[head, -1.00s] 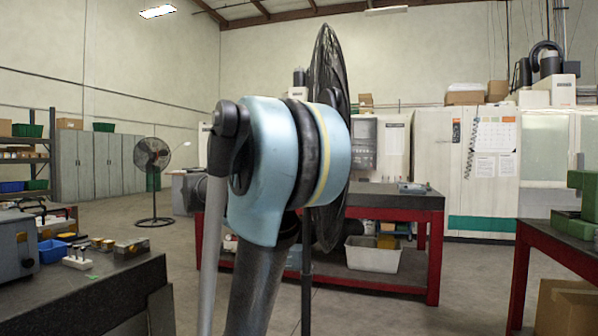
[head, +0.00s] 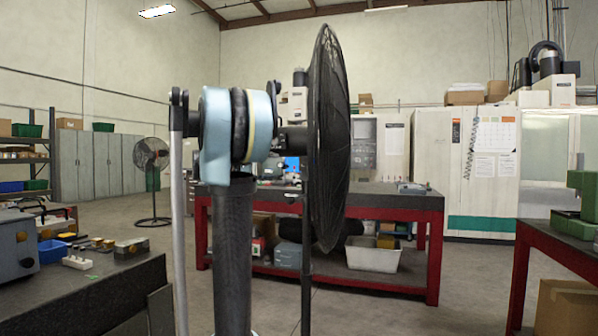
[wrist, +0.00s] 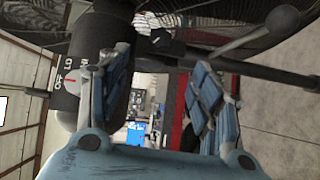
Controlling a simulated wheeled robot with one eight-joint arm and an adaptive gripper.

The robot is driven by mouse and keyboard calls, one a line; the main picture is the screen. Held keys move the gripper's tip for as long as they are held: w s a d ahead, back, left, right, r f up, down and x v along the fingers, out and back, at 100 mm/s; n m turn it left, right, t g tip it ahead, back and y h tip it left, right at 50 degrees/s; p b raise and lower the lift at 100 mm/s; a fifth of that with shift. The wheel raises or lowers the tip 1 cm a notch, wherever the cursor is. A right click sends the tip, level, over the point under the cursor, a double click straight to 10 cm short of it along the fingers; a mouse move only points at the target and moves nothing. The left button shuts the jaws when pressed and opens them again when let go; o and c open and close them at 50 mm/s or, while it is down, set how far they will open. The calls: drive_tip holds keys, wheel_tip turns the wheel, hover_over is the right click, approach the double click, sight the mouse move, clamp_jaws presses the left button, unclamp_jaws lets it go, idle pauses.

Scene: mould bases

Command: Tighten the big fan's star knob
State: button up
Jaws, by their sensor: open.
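The big fan (head: 330,140) stands in the middle of the head view, its dark cage nearly edge-on, on a thin dark pole (head: 306,270). In the wrist view its dark motor housing (wrist: 68,92) shows OFF and LO marks and a red pointer. A small dark knob-like part (wrist: 165,42), probably the star knob, sits by the pole joint beyond my fingertips; its lobes are hard to make out. My gripper (wrist: 158,70) is open, its two blue fingers apart with nothing held between them. In the head view my arm mostly hides the gripper.
A red-framed workbench (head: 395,200) stands behind the fan, with a pale bin (head: 372,255) on its lower shelf. A dark bench (head: 90,290) is at the left and another red-framed bench (head: 560,240) at the right. A smaller fan (head: 152,155) stands far back left.

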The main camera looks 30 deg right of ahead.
sight(302, 167)
drive_tip(key=d, duration=1.3)
drive_tip(key=shift+w+d+f, duration=0.3)
drive_tip(key=shift+d, duration=0.1)
